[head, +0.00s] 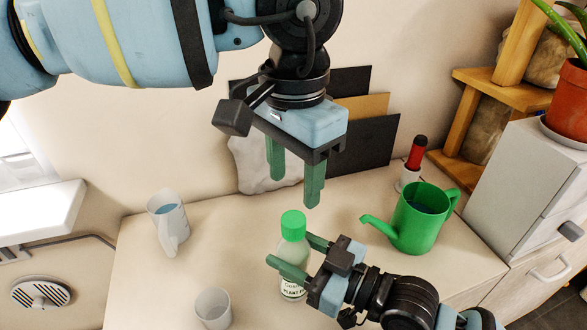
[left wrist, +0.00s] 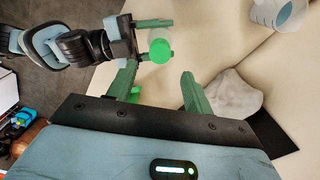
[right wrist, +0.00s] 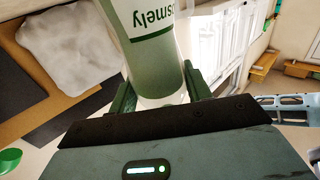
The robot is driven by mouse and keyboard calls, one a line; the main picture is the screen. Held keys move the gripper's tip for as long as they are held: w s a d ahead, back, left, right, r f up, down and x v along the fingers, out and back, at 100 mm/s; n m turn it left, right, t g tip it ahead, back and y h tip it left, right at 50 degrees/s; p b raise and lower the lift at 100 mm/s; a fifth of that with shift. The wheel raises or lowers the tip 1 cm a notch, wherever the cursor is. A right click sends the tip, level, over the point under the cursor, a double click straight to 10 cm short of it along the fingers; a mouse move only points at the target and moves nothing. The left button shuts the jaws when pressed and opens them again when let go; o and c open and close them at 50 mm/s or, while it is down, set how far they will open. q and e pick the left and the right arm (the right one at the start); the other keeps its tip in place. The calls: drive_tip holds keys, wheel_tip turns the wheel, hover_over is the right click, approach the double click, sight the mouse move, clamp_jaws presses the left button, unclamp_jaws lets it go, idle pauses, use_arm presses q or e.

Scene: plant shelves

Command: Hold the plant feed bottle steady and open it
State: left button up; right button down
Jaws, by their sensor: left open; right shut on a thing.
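The plant feed bottle (head: 293,254) stands upright on the bench, pale with a green cap (head: 293,225) that is on its neck. My right gripper (head: 291,256) is shut around the bottle's body from the right; the right wrist view shows the bottle (right wrist: 150,45) between its fingers. My left gripper (head: 294,190) is open and empty, pointing down above the cap and apart from it. In the left wrist view the cap (left wrist: 160,50) lies beyond the gap between the open fingers (left wrist: 160,88).
A measuring jug (head: 170,228) stands at the left and a white cup (head: 213,307) at the front, left of the bottle. A green watering can (head: 422,220) stands to the right. A pale stone-like sack (head: 250,170) and dark panels (head: 372,150) are at the wall.

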sight(293, 219)
use_arm(q)
drive_tip(key=shift+f, duration=3.9)
drive_tip(key=shift+c, duration=0.2)
